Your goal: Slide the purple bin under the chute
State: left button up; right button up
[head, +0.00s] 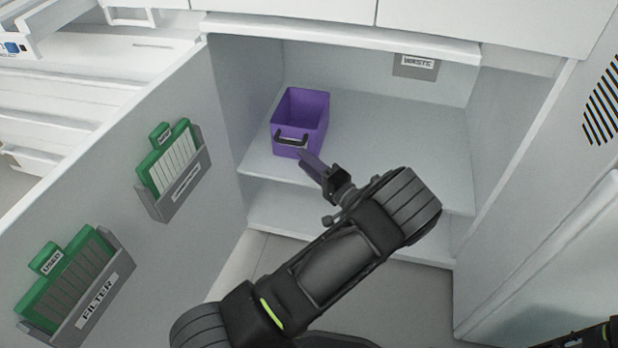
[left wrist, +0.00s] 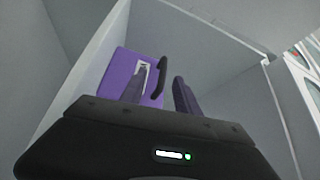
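The purple bin (head: 313,112) stands upright and open-topped on the cabinet shelf, near the left wall. Its dark handle (head: 291,138) is on the front face. My left gripper (head: 308,160) is just in front of the bin, low and slightly right of the handle. In the left wrist view the bin (left wrist: 116,72) is ahead and left, and its handle (left wrist: 161,76) shows between the two parted fingers of the left gripper (left wrist: 160,82). The fingers are open, and I see no grip on the handle. I cannot make out a chute. My right gripper is not in view.
A WASTE label (head: 416,65) is on the cabinet's back wall, right of the bin. The shelf (head: 400,165) is clear to the bin's right. The open door (head: 120,255) at left carries green filter holders (head: 168,160). The cabinet's right wall (head: 510,130) bounds the space.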

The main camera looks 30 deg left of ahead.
aim_at(290, 141)
pick_arm(q)
jog(key=shift+w+d+r, duration=0.1)
jog(key=shift+w+r, duration=0.2)
jog(key=shift+r, duration=0.1)
jog(key=shift+w+a+f, duration=0.1)
jog(key=shift+a, duration=0.5)
jog(key=b+x, duration=0.2)
jog(key=x, duration=0.3)
jog(key=shift+w+a, duration=0.15)
jog(key=shift+a, duration=0.15)
jog(key=shift+w+a+r+b, duration=0.1)
jog(key=shift+a+r+b, duration=0.15)
jog(key=shift+a, duration=0.2)
grip_shut()
